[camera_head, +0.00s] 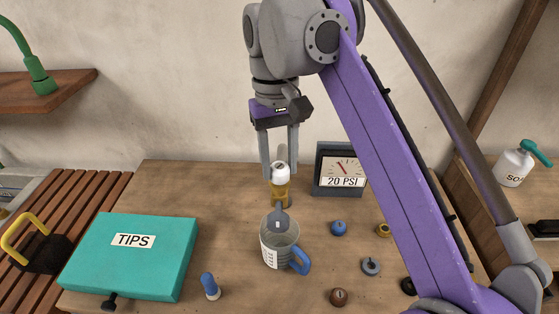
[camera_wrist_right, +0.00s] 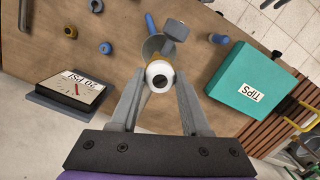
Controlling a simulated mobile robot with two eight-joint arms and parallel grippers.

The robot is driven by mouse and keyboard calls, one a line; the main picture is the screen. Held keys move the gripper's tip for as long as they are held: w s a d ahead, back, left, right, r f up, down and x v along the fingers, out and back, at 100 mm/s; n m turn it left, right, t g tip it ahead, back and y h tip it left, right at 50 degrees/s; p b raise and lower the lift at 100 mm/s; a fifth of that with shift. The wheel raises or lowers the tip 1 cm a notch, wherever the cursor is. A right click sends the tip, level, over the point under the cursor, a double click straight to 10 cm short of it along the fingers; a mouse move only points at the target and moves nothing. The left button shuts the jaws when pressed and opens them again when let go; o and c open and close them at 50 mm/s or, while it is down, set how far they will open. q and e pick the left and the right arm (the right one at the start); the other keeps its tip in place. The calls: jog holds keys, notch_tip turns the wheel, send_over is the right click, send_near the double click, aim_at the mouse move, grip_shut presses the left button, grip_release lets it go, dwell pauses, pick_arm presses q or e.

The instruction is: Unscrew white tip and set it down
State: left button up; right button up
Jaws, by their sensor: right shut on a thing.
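The white tip (camera_head: 281,174) sits upright on top of a yellow-brass fitting (camera_head: 280,192) behind the measuring jug. In the right wrist view the gripper (camera_wrist_right: 160,82) shows the same hold. The tip still appears seated on the fitting; the thread is hidden. My left gripper is not in view.
A teal TIPS case (camera_head: 134,270) and blue-capped piece (camera_head: 210,286) lie left. A gauge (camera_head: 340,169) reads 20 PSI. Several small tips, including a blue one (camera_head: 339,228), lie right.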

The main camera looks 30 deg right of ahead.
aim_at(281, 168)
jog(key=shift+n, duration=1)
jog(key=shift+r+p, duration=2.25)
jog(key=shift+r, duration=0.05)
